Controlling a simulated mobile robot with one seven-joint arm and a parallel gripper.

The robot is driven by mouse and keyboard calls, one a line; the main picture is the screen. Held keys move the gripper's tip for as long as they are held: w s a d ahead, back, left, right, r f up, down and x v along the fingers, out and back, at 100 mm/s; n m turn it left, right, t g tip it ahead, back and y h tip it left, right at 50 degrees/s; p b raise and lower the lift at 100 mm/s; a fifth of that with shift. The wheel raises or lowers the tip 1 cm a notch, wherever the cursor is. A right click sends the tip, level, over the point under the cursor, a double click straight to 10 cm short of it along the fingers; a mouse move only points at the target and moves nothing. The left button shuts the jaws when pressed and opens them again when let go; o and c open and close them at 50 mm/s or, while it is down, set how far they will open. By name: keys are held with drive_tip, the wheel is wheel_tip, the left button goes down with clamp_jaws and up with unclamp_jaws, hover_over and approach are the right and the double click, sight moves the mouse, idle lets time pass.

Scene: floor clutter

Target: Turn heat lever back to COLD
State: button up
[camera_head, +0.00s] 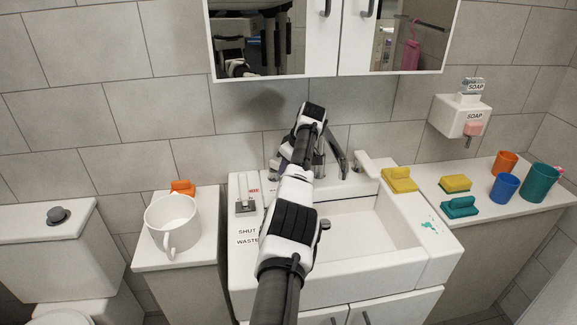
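A white sink (415,257) stands against the tiled wall. My arm reaches up over it and hides much of the tap area. A grey metal spout (338,152) shows just right of my arm at the back of the basin. Dark and grey parts show on both sides of my arm there; I cannot tell which belong to the tap and which to my gripper, so its fingers are not clear. A small panel with a red label and a grey lever (245,205) is on the sink's left ledge, left of my arm.
A white mug (172,222) and an orange object (183,187) stand on the left cabinet. A soap dispenser (461,115) and mirror cabinet (330,75) hang above.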

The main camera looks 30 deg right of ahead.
drive_tip(key=shift+s+d+r+b, duration=0.15)
drive_tip(key=shift+s+r+b, duration=0.15)
drive_tip(key=shift+r, duration=0.15)
drive_tip(key=b+v, duration=0.1)
drive_tip(key=v, duration=0.5)
drive_tip(key=shift+r+b, duration=0.25)
drive_tip(key=shift+b, duration=0.05)
